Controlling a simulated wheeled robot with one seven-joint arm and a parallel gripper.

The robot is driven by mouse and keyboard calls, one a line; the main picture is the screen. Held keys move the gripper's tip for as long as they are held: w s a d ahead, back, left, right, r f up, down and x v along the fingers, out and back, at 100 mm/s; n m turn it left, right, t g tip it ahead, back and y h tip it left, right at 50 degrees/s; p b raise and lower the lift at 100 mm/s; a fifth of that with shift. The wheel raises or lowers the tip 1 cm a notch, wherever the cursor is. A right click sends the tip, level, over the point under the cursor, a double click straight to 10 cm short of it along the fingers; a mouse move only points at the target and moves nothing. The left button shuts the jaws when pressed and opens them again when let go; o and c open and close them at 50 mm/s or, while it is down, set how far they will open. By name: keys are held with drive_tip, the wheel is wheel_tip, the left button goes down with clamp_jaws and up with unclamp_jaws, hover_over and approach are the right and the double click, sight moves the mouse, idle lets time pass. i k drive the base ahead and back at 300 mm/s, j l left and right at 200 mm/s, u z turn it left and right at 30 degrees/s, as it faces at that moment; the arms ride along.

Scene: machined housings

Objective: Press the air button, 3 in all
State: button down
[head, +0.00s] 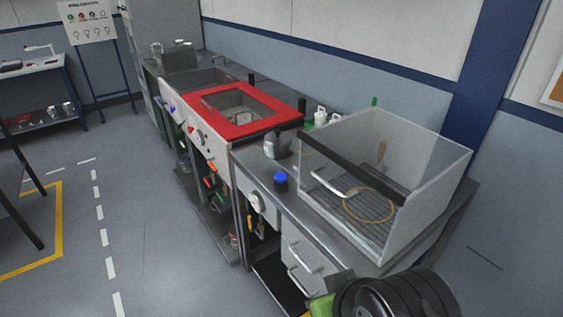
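A blue round button (280,178) on a short dark base stands on the counter's front edge, left of a clear-walled box (420,185). I take it for the air button; no label on it is readable. Nothing touches it. Whether it is pressed in cannot be told at this size. The fingers of my gripper are not in view; only a dark, ribbed round part, probably of my arm, shows at the bottom right, well short of the button.
The box has a front handle and holds a yellow-brown hose loop (369,206) over a grate. A grey metal part (277,144) stands behind the button. A red-framed lid (243,107) is further left. A round gauge (256,202) is on the counter front.

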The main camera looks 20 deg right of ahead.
sight(280, 177)
drive_tip(key=i+j+z, duration=0.35)
drive_tip(key=i+j, duration=0.15)
drive_tip(key=i+j+z, duration=0.35)
drive_tip(key=j, duration=0.35)
drive_tip(key=i+j+z, duration=0.35)
drive_tip(key=j, duration=0.45)
drive_tip(key=i+j+z, duration=0.2)
drive_tip(key=j, duration=0.2)
